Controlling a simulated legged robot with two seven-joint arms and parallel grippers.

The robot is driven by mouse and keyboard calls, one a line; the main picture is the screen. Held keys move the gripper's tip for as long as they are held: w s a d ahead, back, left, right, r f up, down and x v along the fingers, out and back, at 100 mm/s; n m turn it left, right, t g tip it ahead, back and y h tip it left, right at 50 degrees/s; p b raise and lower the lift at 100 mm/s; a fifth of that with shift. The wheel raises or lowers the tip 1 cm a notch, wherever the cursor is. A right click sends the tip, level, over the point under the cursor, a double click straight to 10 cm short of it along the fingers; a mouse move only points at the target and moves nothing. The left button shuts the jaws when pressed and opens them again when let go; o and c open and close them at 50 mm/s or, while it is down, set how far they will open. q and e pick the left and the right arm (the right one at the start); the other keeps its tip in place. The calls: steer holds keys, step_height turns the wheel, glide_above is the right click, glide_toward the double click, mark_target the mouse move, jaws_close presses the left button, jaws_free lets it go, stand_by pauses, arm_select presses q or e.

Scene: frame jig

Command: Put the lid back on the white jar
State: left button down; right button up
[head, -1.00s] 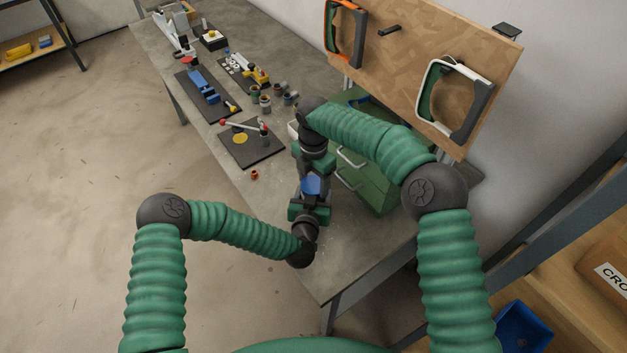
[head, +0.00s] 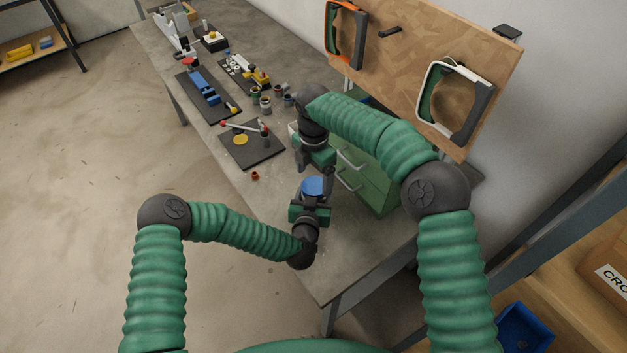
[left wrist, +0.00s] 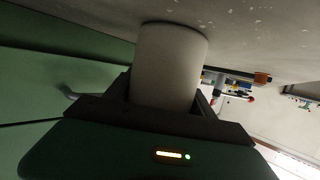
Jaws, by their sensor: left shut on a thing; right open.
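The white jar (left wrist: 168,65) shows in the left wrist view as a pale cylinder between the fingers of my left gripper (left wrist: 168,105). In the head view my left gripper (head: 312,204) is shut on it over the near part of the bench. The blue lid (head: 313,186) shows as a round disc at the jar's top; whether it sits fully down I cannot tell. The jar's wall is mostly hidden in the head view. My right gripper (head: 316,170) is open just beyond and above the lid, apart from it as far as I can see.
A green drawer cabinet (head: 372,185) with pale handles stands right of the grippers. A small orange-brown piece (head: 255,176) and a dark mat (head: 252,147) with a red-ended bar lie left on the bench (head: 345,262). Several small cups stand farther back. The near bench end is clear.

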steer(key=shift+m, duration=0.5)
steer(key=shift+r, duration=2.75)
steer(key=shift+c, duration=0.4)
step_height(320, 180, down, 8)
steer(key=shift+f, duration=0.1)
steer(key=c, duration=1.3)
steer(key=o, duration=1.4)
